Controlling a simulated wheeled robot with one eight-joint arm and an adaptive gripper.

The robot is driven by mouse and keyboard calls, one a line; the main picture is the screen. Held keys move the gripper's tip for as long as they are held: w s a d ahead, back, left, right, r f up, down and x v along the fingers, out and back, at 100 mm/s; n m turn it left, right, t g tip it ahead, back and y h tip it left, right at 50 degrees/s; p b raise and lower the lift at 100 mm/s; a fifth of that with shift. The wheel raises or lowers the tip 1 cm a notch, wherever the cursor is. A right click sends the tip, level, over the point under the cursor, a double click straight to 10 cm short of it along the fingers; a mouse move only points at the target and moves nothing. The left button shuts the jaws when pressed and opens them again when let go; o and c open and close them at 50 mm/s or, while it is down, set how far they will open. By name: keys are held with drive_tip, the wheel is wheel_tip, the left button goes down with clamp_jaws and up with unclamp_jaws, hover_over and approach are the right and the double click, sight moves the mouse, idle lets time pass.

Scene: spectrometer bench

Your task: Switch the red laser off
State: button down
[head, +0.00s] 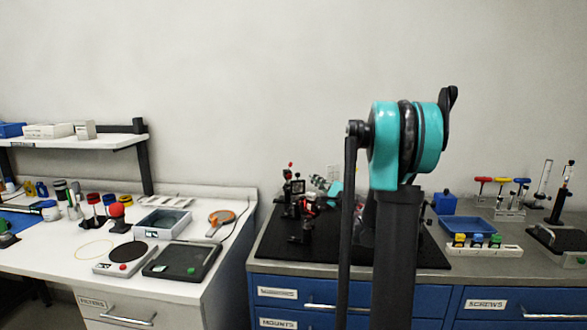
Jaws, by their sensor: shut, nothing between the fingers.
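The black optical breadboard (275,246) lies on the grey bench in the middle. Several small dark mounts with red parts (305,205) stand on its left half. I cannot tell which of them is the red laser, nor see its switch or a beam. My arm stands upright in front of the board and hides its middle and right part. My gripper (318,182) seems to be the small grey shape beside a teal part, over the back of the board. It is shut and empty, left of my arm's column, and its distance to the mounts is unclear.
Right of my arm are a blue tray (466,226), a white block with coloured knobs (484,247) and a rack of coloured-handled drivers (509,213). The white table (80,265) at left carries a hotplate (125,259), trays and bottles. Blue drawers (487,305) are below.

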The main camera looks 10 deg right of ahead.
drive_tip(key=shift+a, duration=0.1)
drive_tip(key=x, duration=1)
drive_tip(key=shift+a+r+n+g, duration=0.1)
drive_tip(key=shift+r+n+g, duration=0.15)
drive_tip(key=shift+n, duration=0.3)
drive_tip(key=shift+a+r+n+g, duration=0.1)
drive_tip(key=shift+n+g, duration=0.15)
drive_tip(key=shift+n, duration=0.3)
drive_tip(key=n+g, duration=0.1)
drive_tip(key=n, duration=0.1)
drive_tip(key=a+r+n, duration=0.1)
drive_tip(key=n, duration=0.1)
drive_tip(key=shift+s+r+n+g+h, duration=0.2)
drive_tip(key=shift+n+g+h, duration=0.1)
drive_tip(key=shift+g+h, duration=0.1)
idle(0.3)
